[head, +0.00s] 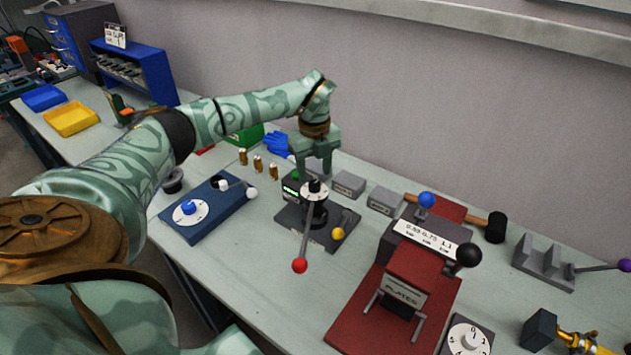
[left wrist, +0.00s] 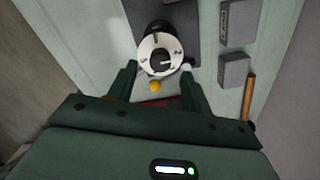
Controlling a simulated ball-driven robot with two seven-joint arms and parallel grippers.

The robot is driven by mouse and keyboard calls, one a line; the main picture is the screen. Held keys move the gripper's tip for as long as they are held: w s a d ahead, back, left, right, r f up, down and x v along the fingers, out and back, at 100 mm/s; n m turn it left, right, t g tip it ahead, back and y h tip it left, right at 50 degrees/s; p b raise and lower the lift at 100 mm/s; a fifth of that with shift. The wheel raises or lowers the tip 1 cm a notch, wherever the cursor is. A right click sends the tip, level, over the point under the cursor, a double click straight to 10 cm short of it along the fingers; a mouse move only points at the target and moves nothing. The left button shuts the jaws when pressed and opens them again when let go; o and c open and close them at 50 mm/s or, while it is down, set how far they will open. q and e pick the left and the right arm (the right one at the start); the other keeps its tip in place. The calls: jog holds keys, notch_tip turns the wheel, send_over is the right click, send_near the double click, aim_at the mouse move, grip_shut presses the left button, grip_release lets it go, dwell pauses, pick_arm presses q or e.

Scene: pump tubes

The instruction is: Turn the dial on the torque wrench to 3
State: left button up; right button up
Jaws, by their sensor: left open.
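The white numbered dial (head: 316,191) with a black knob sits at the top of a black lever with a red ball end (head: 300,265); I take this as the torque wrench. It stands on a dark grey base (head: 340,231) with a green display and a yellow ball. The dial also shows in the left wrist view (left wrist: 149,62); its numbers are too small to read surely. My left gripper (head: 314,172) is open, pointing down just above and behind the dial. In the left wrist view its fingers (left wrist: 158,72) lie either side of the dial, apparently empty. My right gripper is out of view.
A blue box with a white dial (head: 187,208) stands left. A red press (head: 395,300) stands right, with another numbered dial (head: 468,338) beside it. Grey blocks (head: 348,185), brass pieces (head: 258,164) and a blue glove (head: 278,143) lie behind. The wall bounds the bench.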

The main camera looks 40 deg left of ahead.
aim_at(315, 183)
pick_arm(q)
notch_tip(315, 183, down, 3)
jog(key=shift+r, duration=0.1)
jog(key=shift+f, duration=0.45)
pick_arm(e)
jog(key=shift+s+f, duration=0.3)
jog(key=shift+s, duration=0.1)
pick_arm(q)
jog(key=shift+c, duration=0.3)
jog(key=c, duration=0.9)
jog(key=shift+r, duration=0.1)
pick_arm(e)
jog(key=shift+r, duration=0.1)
